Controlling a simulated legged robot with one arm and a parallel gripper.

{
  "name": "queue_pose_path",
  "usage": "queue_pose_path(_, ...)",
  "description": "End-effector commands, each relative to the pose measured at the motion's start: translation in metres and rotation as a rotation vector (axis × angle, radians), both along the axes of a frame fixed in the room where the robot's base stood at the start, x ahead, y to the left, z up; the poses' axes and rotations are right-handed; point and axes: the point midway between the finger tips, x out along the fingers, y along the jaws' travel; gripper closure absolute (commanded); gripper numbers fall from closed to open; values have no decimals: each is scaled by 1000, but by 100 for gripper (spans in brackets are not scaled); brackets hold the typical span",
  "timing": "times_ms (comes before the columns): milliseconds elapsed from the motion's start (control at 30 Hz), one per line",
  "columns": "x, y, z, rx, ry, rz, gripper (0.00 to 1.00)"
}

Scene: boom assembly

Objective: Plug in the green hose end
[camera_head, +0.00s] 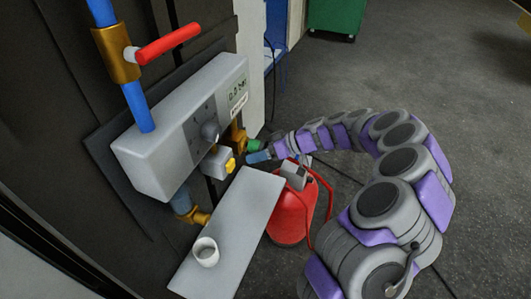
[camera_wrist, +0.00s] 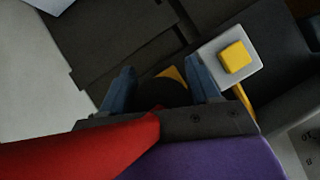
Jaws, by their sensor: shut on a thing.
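The green hose end (camera_head: 253,146) shows in the head view beside the brass fitting (camera_head: 238,134) at the right end of the grey box (camera_head: 180,125). It is close to the fitting; I cannot tell whether the two are joined. My gripper (camera_head: 259,156), with blue fingers, is at the green end. In the wrist view my gripper (camera_wrist: 160,78) has its fingers on either side of a dark round piece (camera_wrist: 164,94), with a bit of yellow fitting behind it. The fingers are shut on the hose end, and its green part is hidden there.
A yellow button (camera_wrist: 236,57) on a grey block is close by the fingers. Below are a grey shelf (camera_head: 235,225) with a white cup (camera_head: 206,252) and a red extinguisher (camera_head: 288,215). A red-handled valve (camera_head: 168,43) is above. Open floor lies right.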

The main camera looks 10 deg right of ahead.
Motion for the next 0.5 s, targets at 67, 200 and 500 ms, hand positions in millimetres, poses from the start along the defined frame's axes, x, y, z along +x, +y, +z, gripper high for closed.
queue_pose_path(67,0,0,0,1,0,0,66)
queue_pose_path(200,0,-5,0,5,0,2,66)
queue_pose_path(500,0,-6,0,7,1,1,66)
